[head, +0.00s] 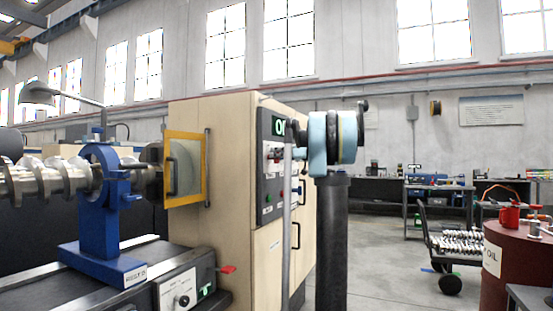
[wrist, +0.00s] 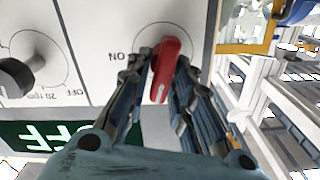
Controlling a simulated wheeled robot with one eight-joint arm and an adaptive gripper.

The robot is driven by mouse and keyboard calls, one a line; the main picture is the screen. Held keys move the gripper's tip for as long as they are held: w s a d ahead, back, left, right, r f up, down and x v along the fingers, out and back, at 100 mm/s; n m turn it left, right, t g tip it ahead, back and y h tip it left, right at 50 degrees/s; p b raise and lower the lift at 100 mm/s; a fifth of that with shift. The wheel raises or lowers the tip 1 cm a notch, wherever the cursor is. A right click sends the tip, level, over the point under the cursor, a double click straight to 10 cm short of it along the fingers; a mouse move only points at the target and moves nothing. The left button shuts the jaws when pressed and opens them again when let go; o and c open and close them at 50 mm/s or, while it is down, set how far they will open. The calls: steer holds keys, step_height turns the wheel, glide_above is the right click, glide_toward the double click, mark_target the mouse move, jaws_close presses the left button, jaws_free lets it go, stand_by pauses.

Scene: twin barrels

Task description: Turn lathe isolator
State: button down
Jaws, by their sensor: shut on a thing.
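In the wrist view, the isolator's red handle (wrist: 166,68) stands on a pale panel, with a round dial mark around it and an upside-down "ON" label to its left. My gripper (wrist: 160,72) has its two jointed fingers on either side of the handle, shut on it. The handle lies roughly up and down in this view, slightly tilted. In the head view, the cream cabinet (head: 225,140) carries the control panel, and my arm reaches it from the right. The fingertips on the handle are not clear there.
A black knob (wrist: 16,78) sits left of the handle, beside a green display (wrist: 50,136) with white letters. The cabinet's yellow-framed window (head: 184,168) and blue lathe rest (head: 100,210) stand left. A red oil drum (head: 515,262) stands right. Floor between is open.

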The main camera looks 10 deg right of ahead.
steer(key=m, duration=0.4)
steer(key=shift+w+d+f, duration=0.1)
steer(key=shift+w+d, duration=0.15)
steer(key=shift+w+d+f+m, duration=0.1)
steer(key=shift+f+m, duration=0.1)
steer(key=shift+m, duration=1.4)
steer(key=shift+w+d+f+m, duration=0.1)
steer(key=shift+f+m, duration=0.1)
steer(key=shift+m, duration=1.4)
steer(key=shift+w+f+m, duration=0.1)
steer(key=shift+f+m, duration=0.1)
steer(key=shift+m, duration=1.4)
steer(key=shift+s+f, duration=0.1)
steer(key=c, duration=1.6)
jaws_free()
